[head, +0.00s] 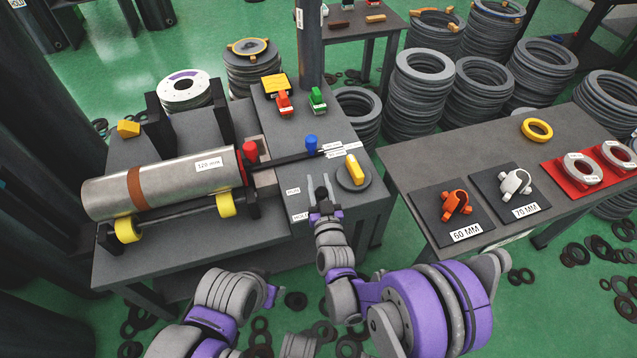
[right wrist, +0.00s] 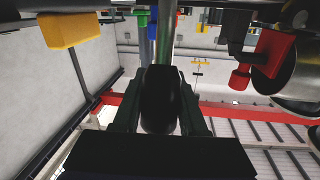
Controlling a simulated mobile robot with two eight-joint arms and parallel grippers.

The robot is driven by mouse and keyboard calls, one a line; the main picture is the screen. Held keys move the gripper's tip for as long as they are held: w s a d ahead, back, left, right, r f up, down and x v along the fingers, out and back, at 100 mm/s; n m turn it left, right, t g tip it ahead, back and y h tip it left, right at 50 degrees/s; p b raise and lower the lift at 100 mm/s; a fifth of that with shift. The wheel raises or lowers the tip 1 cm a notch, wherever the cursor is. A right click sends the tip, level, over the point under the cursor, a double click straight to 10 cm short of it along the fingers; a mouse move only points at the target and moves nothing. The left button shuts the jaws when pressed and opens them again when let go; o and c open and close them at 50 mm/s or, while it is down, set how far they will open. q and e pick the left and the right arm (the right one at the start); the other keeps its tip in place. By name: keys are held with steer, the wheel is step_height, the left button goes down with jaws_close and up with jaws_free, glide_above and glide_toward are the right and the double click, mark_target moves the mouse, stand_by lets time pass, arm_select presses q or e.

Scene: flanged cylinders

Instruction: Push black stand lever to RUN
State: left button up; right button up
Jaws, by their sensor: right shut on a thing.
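My right gripper (head: 319,182) is over the front right of the dark workbench. In the right wrist view its two fingers stand on either side of a rounded black piece (right wrist: 160,98), which looks like the black stand lever's knob. In the head view the lever is mostly hidden by the gripper. A RUN label (head: 293,190) and a HOLD label (head: 299,216) lie on the bench just left of the gripper, RUN farther back. Which label the lever stands at is hard to tell. My left arm shows at the bottom, but its gripper is not clearly visible.
A steel cylinder (head: 165,183) lies on yellow rollers at the left. A side table (head: 425,165) with clamps is at the right.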

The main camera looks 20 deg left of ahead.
jaws_close()
stand_by(0.8)
